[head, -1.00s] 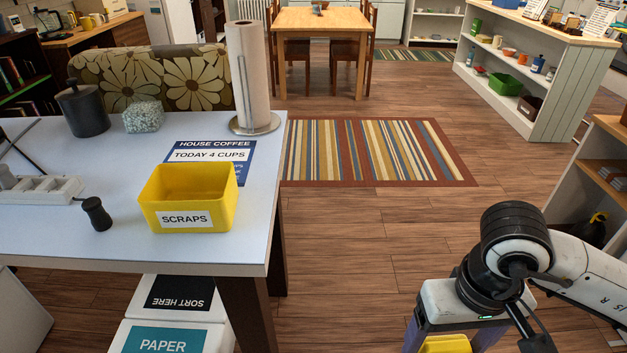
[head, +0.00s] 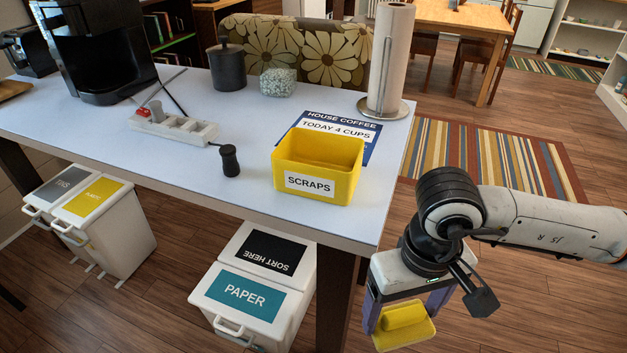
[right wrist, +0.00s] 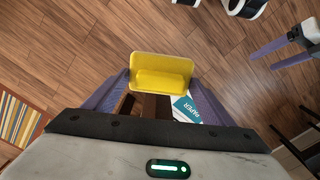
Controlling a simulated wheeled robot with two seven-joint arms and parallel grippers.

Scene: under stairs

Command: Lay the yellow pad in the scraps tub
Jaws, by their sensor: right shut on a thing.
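The yellow pad (head: 404,336) is a flat plate with a raised block on it. My right gripper (head: 402,316) is shut on the pad, beyond the table's front right edge and lower in the picture than the tub. In the right wrist view the pad (right wrist: 161,72) sits between the purple fingers. The scraps tub (head: 318,185), yellow with a white SCRAPS label, stands upright on the table; the part of its inside that shows is empty. My left gripper (right wrist: 262,61) shows at the right of the right wrist view, its fingers apart and empty.
The white table (head: 215,185) also bears a black hand tool (head: 230,160), a power strip (head: 172,127), a paper towel roll (head: 389,60) and a House Coffee sign (head: 370,138). The Paper bin (head: 245,300) stands below the table edge.

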